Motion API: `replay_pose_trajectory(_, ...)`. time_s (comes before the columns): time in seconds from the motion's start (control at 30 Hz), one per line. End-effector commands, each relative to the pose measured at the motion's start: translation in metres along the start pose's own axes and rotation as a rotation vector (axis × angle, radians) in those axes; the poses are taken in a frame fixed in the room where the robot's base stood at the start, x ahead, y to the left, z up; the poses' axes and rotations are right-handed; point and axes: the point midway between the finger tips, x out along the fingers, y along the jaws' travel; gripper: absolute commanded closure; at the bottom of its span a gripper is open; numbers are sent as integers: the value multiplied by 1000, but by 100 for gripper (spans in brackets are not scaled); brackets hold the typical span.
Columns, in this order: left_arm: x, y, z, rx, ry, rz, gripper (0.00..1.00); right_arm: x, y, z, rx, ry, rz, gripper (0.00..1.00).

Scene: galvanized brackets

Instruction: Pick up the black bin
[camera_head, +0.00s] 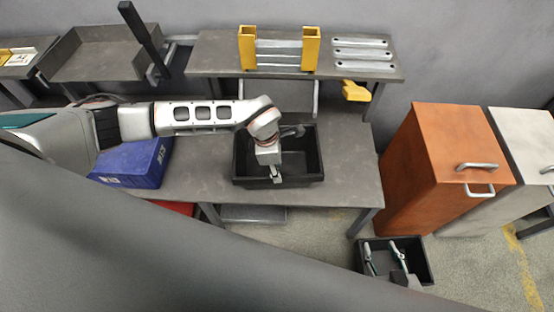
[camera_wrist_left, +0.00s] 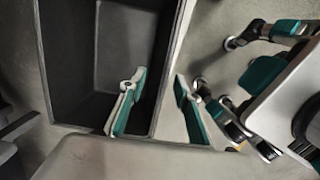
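A black bin (camera_head: 242,160) stands on the grey table and looks empty. My left arm comes in from the left, and its gripper (camera_head: 276,174) is low over the bin's near side. In the left wrist view, my left gripper (camera_wrist_left: 158,77) is open. One green-padded finger is over the inside of a black bin (camera_wrist_left: 47,60) and the other is outside its right wall; touching cannot be told. In the head view, my right gripper (camera_head: 379,247) shows spread fingers over a second, lower black bin (camera_head: 428,262) at the bottom right. Its palm is partly hidden.
A blue crate (camera_head: 150,160) stands left of the table bin. A raised shelf (camera_head: 215,62) behind bears a yellow-ended fixture (camera_head: 280,48) and metal brackets (camera_head: 362,54). An orange cabinet (camera_head: 425,165) stands right of the table (camera_head: 350,170). My teal-and-silver parts fill the wrist view's right side.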

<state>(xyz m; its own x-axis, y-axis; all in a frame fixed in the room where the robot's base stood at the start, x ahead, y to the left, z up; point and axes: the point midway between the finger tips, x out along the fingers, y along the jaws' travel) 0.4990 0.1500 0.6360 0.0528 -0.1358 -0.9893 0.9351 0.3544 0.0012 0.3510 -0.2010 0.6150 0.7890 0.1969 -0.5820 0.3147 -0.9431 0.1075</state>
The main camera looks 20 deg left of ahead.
Motion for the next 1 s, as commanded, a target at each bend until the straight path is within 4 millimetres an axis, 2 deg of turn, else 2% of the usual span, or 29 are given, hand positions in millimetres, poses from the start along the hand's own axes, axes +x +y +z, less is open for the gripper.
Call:
replay_pose_trajectory(0.37,49,-7,-2,-3,-2,-4,68,4,2,6,-10,-3,4,60)
replay_pose_trajectory(0.67,53,-5,-1,-1,-4,-1,68,4,5,2,-14,2,8,60)
replay_pose_trajectory(0.7,53,-5,-1,-1,-4,-1,70,4,5,2,-14,3,8,60)
replay_pose_trajectory(0.8,53,-5,-1,-1,-4,-1,96,4,5,2,-13,4,8,60)
replay_pose_trajectory(0.83,53,-5,-1,-1,-4,-1,100,4,5,2,-13,4,8,60)
replay_pose_trajectory(1.0,52,-5,-1,-1,-5,1,100,4,5,1,-12,5,8,60)
